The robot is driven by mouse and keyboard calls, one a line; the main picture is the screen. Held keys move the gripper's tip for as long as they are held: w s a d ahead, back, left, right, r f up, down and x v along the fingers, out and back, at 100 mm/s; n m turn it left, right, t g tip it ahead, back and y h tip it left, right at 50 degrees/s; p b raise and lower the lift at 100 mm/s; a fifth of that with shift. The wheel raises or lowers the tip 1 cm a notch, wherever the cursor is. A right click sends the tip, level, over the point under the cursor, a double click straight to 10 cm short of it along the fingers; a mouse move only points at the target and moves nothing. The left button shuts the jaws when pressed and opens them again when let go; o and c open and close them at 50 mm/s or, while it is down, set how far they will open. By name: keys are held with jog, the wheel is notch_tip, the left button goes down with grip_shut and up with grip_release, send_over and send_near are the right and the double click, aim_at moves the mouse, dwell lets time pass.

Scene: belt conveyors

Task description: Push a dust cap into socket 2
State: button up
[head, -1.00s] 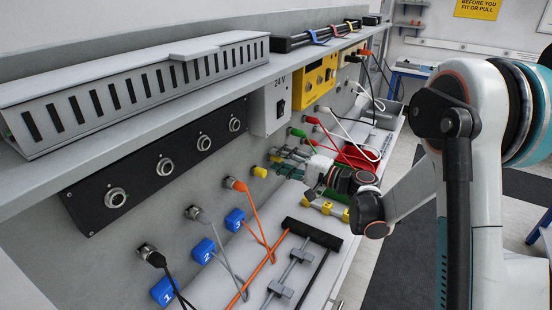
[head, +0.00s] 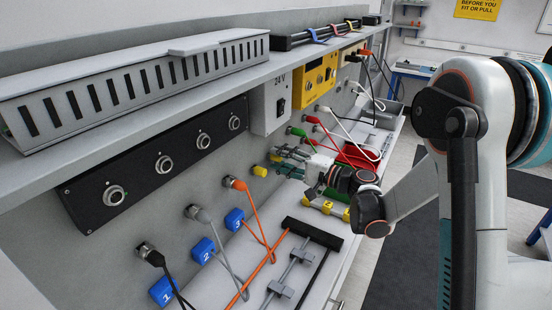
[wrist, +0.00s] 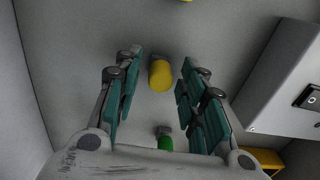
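My gripper (head: 290,163) is at the wall panel, its teal-lined fingers pointing at it. In the wrist view the fingers stand open with a yellow cap (wrist: 160,76) between them, apart from both. The cap sits on the panel. The head view shows two yellow caps on the panel near the fingertips, a lower one (head: 259,171) and an upper one (head: 276,158), partly hidden. A blue block marked 2 (head: 203,250) is on the panel below a grey plug (head: 197,213) with a grey cable. Its socket face is hidden by the plug.
A black plug (head: 148,253) and an orange plug (head: 234,183) flank the grey one. A green plug (wrist: 165,141) lies below my fingers in the wrist view. The 24 V box (head: 270,105) juts out above. A black-ended rack (head: 312,233) stands on the bench.

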aim_at(281, 159)
grip_shut()
jog(key=shift+d, duration=0.1)
dwell(0.4)
jog(key=shift+b+v, duration=0.4)
jog(key=shift+v, duration=2.05)
